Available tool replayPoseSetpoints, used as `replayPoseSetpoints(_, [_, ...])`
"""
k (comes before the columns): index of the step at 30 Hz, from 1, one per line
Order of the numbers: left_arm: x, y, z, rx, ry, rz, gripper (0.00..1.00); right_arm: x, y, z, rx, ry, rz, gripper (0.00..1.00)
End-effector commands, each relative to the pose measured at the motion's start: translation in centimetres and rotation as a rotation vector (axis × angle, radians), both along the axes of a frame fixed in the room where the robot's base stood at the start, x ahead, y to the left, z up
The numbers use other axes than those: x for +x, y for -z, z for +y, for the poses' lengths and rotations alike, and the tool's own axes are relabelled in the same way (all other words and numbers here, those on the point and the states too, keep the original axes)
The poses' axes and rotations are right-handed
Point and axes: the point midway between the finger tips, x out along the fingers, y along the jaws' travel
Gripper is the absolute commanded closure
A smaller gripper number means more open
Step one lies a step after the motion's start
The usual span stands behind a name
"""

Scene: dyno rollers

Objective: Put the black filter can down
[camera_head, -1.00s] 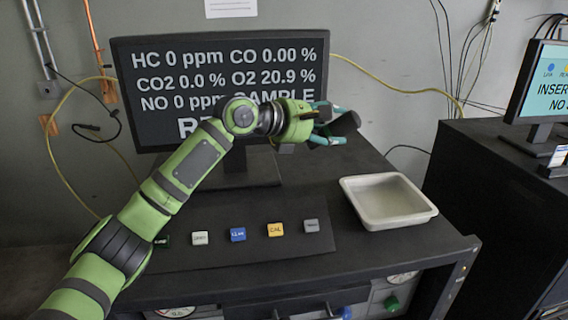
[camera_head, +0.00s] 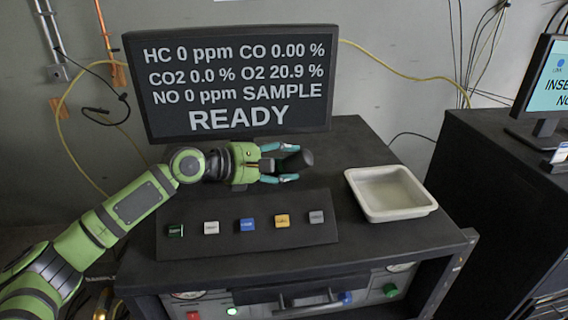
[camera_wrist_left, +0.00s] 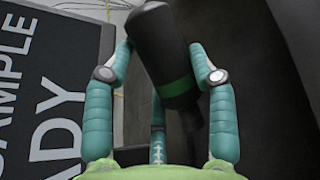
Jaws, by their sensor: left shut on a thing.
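My left gripper (camera_head: 282,163) comes in from the left in the head view, in front of the monitor's lower edge and above the dark cart top. It is shut on the black filter can (camera_head: 299,160), which sticks out past the fingertips. In the left wrist view the black filter can (camera_wrist_left: 158,42) has a green band and lies tilted between the teal fingers (camera_wrist_left: 165,95). Whether the can touches the cart top (camera_head: 345,150) is hard to tell. My right gripper is not in view.
A white tray (camera_head: 431,207) sits on the cart at the right. Several coloured button blocks (camera_head: 247,224) stand on a dark panel in front of the gripper. The monitor (camera_head: 322,120) reads READY behind it. Bare cart top lies between the gripper and the tray.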

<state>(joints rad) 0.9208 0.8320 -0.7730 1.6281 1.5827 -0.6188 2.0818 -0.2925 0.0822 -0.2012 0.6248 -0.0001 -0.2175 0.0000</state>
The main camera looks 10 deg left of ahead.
Motion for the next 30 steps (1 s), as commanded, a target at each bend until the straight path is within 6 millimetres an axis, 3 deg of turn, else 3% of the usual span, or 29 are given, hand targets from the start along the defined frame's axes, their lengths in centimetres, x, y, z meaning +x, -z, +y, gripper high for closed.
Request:
replayPoseSetpoints(4, [0.1, 1.3, 0.1, -0.002, -0.002, -0.001, 0.77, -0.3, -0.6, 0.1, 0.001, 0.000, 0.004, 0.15])
replayPoseSetpoints(15, [0.1, 1.9, 0.0, -0.002, -0.002, -0.001, 0.77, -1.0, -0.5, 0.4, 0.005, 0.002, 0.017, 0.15])
replayPoseSetpoints(16, [0.1, 1.9, 0.0, -0.001, -0.002, -0.001, 0.35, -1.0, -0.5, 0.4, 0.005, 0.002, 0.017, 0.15])
replayPoseSetpoints(30, [-0.5, 1.6, 0.8, 0.000, -0.003, -0.003, 0.33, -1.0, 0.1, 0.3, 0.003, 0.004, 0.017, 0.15])
